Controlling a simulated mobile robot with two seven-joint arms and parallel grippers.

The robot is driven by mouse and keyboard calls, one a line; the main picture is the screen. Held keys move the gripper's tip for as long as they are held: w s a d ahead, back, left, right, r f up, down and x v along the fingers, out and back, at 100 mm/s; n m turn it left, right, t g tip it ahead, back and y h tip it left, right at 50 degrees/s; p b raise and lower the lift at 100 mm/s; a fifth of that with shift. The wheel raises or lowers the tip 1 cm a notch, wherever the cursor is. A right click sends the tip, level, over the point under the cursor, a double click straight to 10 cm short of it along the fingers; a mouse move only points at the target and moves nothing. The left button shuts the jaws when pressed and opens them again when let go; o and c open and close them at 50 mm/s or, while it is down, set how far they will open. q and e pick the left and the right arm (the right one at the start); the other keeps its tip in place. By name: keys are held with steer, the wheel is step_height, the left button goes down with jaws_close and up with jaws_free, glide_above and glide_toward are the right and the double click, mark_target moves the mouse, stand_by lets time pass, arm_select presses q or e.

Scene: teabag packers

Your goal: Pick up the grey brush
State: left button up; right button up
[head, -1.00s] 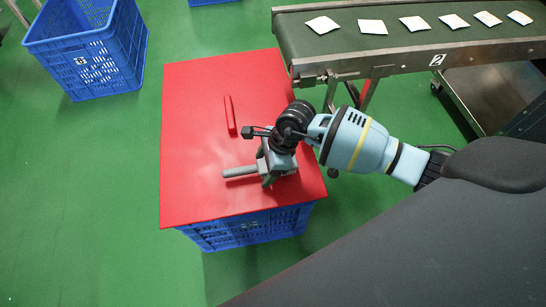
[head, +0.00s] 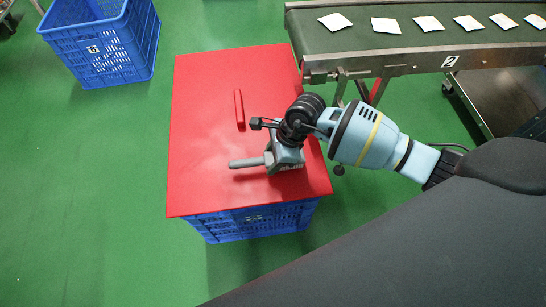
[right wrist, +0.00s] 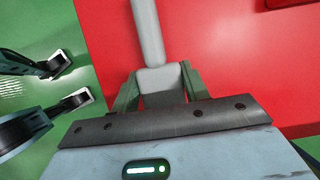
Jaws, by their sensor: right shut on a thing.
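The grey brush (head: 247,162) is at the right part of the red tabletop, its rounded handle pointing left in the head view. My right gripper (head: 270,160) is shut on its near end. In the right wrist view the brush handle (right wrist: 147,35) runs up from a grey block between the two fingers of my right gripper (right wrist: 160,85). The brush's lower part is hidden by the gripper. I cannot tell whether the brush touches the tabletop. My left gripper is not in view.
The red tabletop (head: 205,130) rests on a blue crate (head: 255,222). A red bar (head: 239,110) lies just beyond the brush. A conveyor (head: 390,67) with several white packets stands at the back right. Another blue crate (head: 105,55) is at the back left. The left of the tabletop is clear.

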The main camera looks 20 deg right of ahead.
step_height(320, 180, up, 3)
steer(key=shift+f+p, duration=0.1)
steer(key=shift+p, duration=0.35)
steer(key=s+a+r+p, duration=0.1)
steer(key=s+a+p, duration=0.3)
steer(key=s, duration=1.1)
steer(key=shift+s+a, duration=0.2)
